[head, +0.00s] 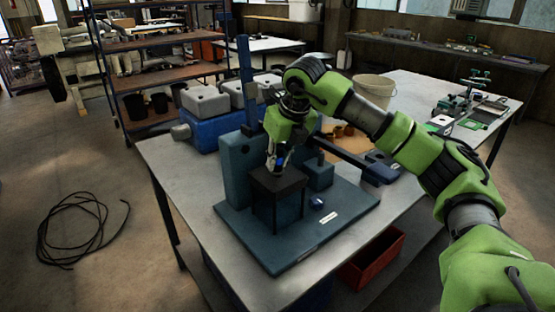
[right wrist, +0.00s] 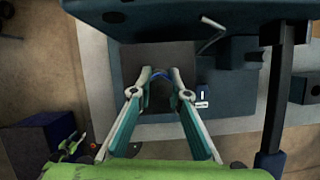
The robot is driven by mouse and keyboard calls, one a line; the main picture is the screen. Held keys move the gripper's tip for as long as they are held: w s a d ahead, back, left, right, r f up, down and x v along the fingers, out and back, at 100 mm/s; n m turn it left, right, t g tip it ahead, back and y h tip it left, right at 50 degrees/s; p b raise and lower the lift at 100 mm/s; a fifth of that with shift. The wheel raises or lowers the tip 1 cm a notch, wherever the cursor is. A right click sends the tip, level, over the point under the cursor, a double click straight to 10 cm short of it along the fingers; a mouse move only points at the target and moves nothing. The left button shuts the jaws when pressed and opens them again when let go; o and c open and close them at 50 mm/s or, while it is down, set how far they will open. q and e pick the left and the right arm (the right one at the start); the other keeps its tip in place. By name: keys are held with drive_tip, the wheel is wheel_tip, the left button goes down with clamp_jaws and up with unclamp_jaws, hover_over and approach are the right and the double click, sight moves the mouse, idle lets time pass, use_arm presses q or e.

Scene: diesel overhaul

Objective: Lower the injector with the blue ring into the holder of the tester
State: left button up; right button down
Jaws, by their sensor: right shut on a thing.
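My right gripper (head: 279,158) points down above the tester (head: 335,228), a blue-grey stand on a wide base plate. It is shut on the injector with the blue ring (head: 280,161), of which only a small part shows between the fingers. The dark, block-shaped holder (head: 279,182) is directly below. In the right wrist view the fingertips (right wrist: 160,73) close around the blue ring, and the dark injector body (right wrist: 160,95) shows between the fingers. I cannot tell whether the injector's lower end is inside the holder. My left gripper is not in view.
The tester's upright post (head: 245,85) and dark lever (head: 350,157) flank my right arm. A blue engine block (head: 205,134) with grey parts stands behind left. The table's front left (head: 185,185) is clear.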

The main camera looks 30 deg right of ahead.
drive_tip(key=c, duration=1.8)
unclamp_jaws()
drive_tip(key=shift+c, duration=0.2)
drive_tip(key=shift+o, duration=0.3)
drive_tip(key=shift+s, duration=0.1)
drive_tip(key=o, duration=0.3)
drive_tip(key=shift+o, duration=0.2)
drive_tip(key=shift+r, duration=0.1)
drive_tip(key=shift+r+p, duration=2.75)
drive_tip(key=shift+r, duration=0.7)
drive_tip(key=shift+f, duration=0.1)
